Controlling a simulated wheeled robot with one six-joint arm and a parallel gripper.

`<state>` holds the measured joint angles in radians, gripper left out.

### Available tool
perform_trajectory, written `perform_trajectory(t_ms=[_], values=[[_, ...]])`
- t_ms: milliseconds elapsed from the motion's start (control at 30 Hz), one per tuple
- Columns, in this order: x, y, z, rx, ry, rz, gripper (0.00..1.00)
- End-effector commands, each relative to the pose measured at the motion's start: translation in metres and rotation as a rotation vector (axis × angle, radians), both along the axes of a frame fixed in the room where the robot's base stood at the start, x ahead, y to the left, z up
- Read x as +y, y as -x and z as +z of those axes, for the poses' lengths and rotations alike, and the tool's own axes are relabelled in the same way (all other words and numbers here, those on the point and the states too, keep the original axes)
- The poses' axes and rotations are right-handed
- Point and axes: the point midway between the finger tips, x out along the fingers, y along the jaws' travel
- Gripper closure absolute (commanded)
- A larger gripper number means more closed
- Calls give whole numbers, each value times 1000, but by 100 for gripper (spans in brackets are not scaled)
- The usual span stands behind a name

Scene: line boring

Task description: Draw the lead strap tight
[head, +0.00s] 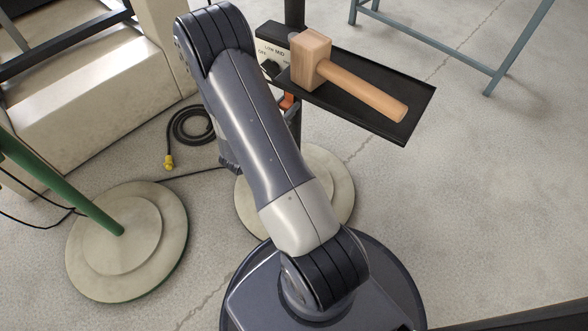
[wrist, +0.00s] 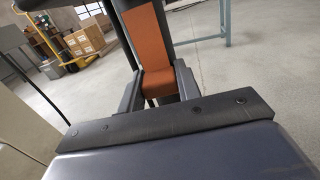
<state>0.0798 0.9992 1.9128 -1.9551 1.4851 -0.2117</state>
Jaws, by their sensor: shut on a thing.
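The lead strap (wrist: 150,35) is an orange band in the wrist view. It runs down from the top edge, bends, and passes between the fingers of my gripper (wrist: 158,88). The fingers stand on either side of the strap and are shut on it. In the head view only a small orange piece (head: 287,101) shows, beside the dark post under the black tray. My gripper is hidden behind my arm there. I cannot tell from these frames how tight the strap is.
A coiled black cable with a yellow plug (head: 170,162) lies on the floor. A green post stands on a round base (head: 85,240).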

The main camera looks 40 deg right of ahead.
Motion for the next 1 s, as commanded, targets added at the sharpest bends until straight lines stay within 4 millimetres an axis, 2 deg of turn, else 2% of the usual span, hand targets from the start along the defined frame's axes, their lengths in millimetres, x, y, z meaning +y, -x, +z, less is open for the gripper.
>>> perform_trajectory(t_ms=[33, 333, 767, 967, 1000], values=[[0, 1, -7, 4, -2, 0, 95], [0, 1, -22, 5, -4, 0, 95], [0, 1, -23, 4, -3, 0, 95], [0, 1, -31, 4, -3, 0, 95], [0, 1, -29, 3, -2, 0, 65]])
